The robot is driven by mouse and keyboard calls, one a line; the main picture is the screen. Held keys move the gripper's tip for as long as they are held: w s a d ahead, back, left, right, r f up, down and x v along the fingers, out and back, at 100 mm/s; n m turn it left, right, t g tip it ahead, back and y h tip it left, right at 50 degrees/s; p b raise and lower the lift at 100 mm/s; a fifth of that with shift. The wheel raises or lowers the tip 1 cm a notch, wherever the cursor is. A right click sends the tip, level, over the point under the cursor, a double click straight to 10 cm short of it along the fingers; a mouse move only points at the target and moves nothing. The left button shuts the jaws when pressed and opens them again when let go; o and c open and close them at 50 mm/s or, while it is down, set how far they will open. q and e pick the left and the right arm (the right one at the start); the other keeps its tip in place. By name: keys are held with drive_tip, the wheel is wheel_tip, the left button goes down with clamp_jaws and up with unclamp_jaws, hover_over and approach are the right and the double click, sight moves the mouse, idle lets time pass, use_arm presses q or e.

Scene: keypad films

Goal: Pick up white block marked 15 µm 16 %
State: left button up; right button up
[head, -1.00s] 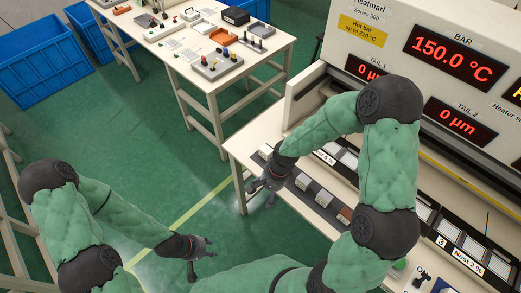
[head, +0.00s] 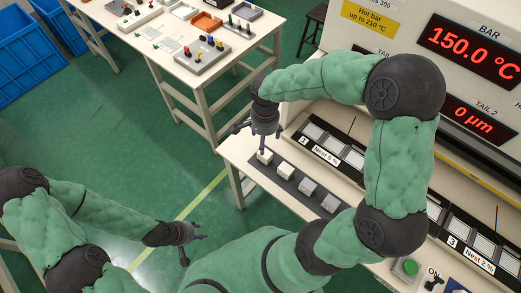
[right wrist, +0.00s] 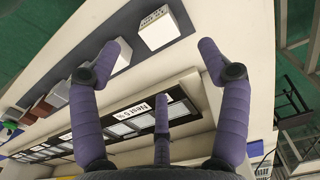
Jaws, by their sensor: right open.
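A white block (head: 265,156) stands at the far-left end of a row on a dark strip on the bench. In the right wrist view a white block with dark print (right wrist: 160,27) lies just beyond the fingertips; the print is too small to read surely. My right gripper (head: 258,138) points down above the end block, its fingers spread and empty. In the right wrist view the open fingers (right wrist: 160,48) are apart from the block. My left gripper (head: 196,242) hangs open and empty over the floor at lower left.
More blocks stand along the strip: a pale one (head: 286,170), a grey one (head: 307,187) and a brownish-grey one (head: 330,203). The nests (head: 333,145) and the hot-bar machine (head: 400,30) rise behind. A separate table (head: 200,75) with trays stands at the back left.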

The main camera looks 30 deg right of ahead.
sight(265, 156)
wheel_tip(265, 156, down, 6)
drive_tip(key=shift+r+b, duration=0.1)
drive_tip(key=shift+b, duration=0.65)
wheel_tip(265, 156, down, 5)
drive_tip(key=shift+d+r+b, duration=0.1)
drive_tip(key=shift+r+b, duration=0.05)
drive_tip(key=shift+b, duration=0.65)
drive_tip(key=c, duration=1.5)
